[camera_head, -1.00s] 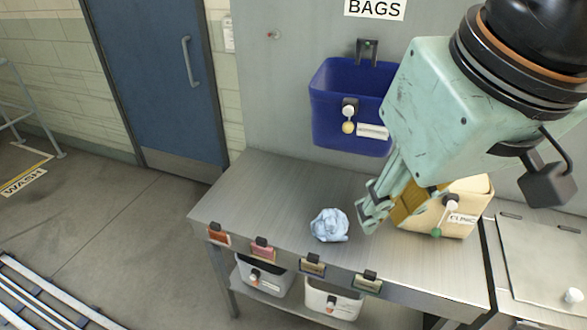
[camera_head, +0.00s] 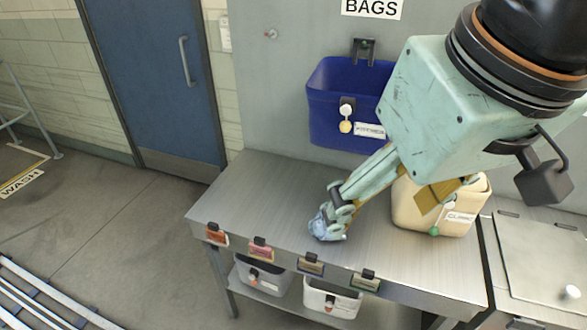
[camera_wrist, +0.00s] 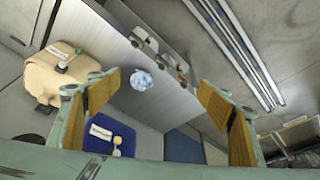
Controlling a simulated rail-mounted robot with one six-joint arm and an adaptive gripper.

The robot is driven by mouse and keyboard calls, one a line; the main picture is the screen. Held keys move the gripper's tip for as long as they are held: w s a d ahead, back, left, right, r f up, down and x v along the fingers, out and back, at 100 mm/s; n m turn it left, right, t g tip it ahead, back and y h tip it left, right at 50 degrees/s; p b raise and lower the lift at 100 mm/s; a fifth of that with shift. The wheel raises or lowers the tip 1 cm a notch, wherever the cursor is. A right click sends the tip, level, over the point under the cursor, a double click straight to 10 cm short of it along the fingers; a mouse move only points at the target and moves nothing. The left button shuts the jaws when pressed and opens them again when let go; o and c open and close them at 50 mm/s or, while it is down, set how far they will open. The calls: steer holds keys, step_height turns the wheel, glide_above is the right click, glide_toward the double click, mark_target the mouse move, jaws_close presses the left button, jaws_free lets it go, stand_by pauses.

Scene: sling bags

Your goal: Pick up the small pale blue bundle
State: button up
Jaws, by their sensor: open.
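The small pale blue bundle (camera_head: 326,229) is a crumpled cloth on the steel table (camera_head: 262,185), near its front edge. In the head view my gripper (camera_head: 335,208) reaches down over it and its fingers hide part of it. In the wrist view the bundle (camera_wrist: 142,81) shows whole, between and beyond the two open fingers of my gripper (camera_wrist: 155,100). The fingers are wide apart with nothing between their pads. The bundle looks small there, apart from both fingers.
A cream bin (camera_head: 437,205) stands on the table to the right. A blue bin (camera_head: 345,105) hangs on the wall behind. Several coloured tags (camera_head: 262,249) line the table's front edge, above a grey bin (camera_head: 262,276) and a white bin (camera_head: 331,298). The table's left part is clear.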

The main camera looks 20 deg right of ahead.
steer(key=shift+w, duration=0.15)
steer(key=n+g+h+p, duration=0.4)
steer(key=n+g+p, duration=0.1)
steer(key=n, duration=1)
glide_above(325, 211)
steer(key=a, duration=0.3)
step_height(325, 211, down, 23)
steer(key=shift+w+a+f+n, duration=0.2)
steer(key=shift+w+f+n, duration=0.1)
steer(key=shift+f, duration=0.4)
steer(key=shift+b+x, duration=0.6)
steer(key=shift+x, duration=3.7)
steer(key=shift+d, duration=0.2)
